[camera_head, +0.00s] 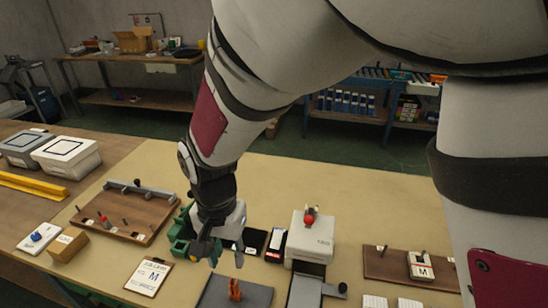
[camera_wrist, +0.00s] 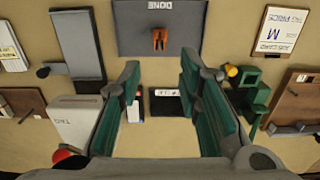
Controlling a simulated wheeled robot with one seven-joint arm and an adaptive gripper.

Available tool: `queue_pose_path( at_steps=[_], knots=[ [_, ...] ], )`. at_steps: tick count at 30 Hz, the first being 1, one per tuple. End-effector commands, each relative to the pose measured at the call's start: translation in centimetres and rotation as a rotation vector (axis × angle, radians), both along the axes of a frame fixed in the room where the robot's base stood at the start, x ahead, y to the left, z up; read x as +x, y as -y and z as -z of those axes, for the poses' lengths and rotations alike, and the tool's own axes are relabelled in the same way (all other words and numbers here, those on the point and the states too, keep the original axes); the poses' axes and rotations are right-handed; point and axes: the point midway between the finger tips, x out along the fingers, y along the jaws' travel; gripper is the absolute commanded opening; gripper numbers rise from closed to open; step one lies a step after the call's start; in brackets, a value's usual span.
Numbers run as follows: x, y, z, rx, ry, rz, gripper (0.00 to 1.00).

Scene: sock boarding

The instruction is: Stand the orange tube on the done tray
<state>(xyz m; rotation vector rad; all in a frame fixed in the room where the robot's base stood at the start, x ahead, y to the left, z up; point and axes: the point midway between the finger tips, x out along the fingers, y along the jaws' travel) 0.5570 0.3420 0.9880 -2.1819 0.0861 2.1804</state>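The orange tube (camera_head: 235,289) is on the dark grey done tray (camera_head: 208,296) at the front of the bench. In the wrist view the orange tube (camera_wrist: 159,39) is near the middle of the done tray (camera_wrist: 190,40), beside its DONE label. It looks upright in the head view, with a split or two-pronged shape. My gripper (camera_head: 204,256) is above the bench, behind and left of the tube. In the wrist view my gripper (camera_wrist: 160,75) has its green-padded fingers wide apart with nothing between them. The tube is beyond the fingertips, clear of them.
A white TAG machine (camera_head: 311,238) with a red knob stands right of the tray. Green bins (camera_head: 181,232) are close behind my gripper. A black pad (camera_head: 252,240), a clipboard (camera_head: 150,276) and a wooden fixture board (camera_head: 125,212) lie around.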

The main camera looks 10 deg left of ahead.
Motion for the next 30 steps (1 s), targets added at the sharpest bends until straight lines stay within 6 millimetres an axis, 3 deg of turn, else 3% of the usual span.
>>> queue_pose_path(
  at_steps=[5,8,12,17,24,30],
  knots=[
    [0.4,0.7,-1.6,0.008,0.005,0.001,0.32],
    [1.3,2.9,-3.7,0.029,0.016,0.003,0.32],
    [2.7,8.4,-8.1,0.073,0.056,-0.001,0.32],
    [2.6,15.7,-12.6,0.106,0.124,-0.017,0.32],
    [-0.7,25.4,-17.0,0.099,0.248,-0.042,0.32],
    [-5.1,31.3,-18.5,0.043,0.345,-0.061,0.32]
  ],
)
